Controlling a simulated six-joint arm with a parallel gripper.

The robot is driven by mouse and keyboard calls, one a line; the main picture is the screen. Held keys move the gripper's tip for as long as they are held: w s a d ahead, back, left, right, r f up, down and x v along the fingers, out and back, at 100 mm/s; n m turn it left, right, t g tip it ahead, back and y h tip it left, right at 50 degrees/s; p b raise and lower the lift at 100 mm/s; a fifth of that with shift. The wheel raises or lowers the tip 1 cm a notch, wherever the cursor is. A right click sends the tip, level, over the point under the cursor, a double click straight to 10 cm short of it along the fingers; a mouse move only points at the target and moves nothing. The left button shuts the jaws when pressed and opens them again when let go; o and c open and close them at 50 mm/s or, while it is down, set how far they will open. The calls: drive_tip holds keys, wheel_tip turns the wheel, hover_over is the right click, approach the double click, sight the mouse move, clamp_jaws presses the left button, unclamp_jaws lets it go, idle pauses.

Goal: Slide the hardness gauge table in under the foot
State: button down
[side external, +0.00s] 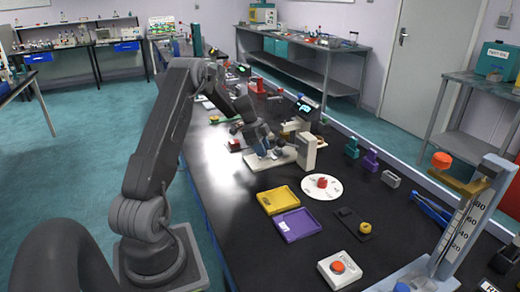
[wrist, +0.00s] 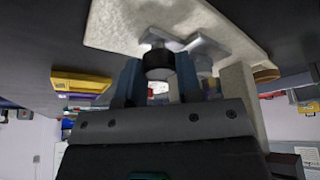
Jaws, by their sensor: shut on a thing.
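The hardness gauge stands mid-bench in the side view, with a cream base plate (side external: 284,161) and a cream upright column (side external: 306,150). My gripper (side external: 264,153) is low over this base, left of the column. In the wrist view, the gauge base (wrist: 120,25) fills the top and the column (wrist: 240,105) is at the right. My gripper (wrist: 159,75) is shut on a black round knob (wrist: 158,62) between its two blue-grey fingers. Grey metal parts (wrist: 205,48) lie just beyond the knob, close to the base. I cannot clearly make out the table's top or the foot.
A yellow tray (side external: 278,200) and a purple tray (side external: 300,225) lie in front of the gauge. A white disc (side external: 322,196) with a red piece lies to their right. Green (side external: 352,148) and purple (side external: 371,160) blocks stand behind. Bare black bench shows left of the trays.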

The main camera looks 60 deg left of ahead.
sight(274, 156)
drive_tip(key=shift+w, duration=1.5)
drive_tip(key=shift+r, duration=0.1)
drive_tip(key=c, duration=0.8)
unclamp_jaws()
drive_tip(key=v, duration=1.3)
drive_tip(key=shift+s+a+r, duration=0.15)
drive_tip(key=shift+r, duration=0.15)
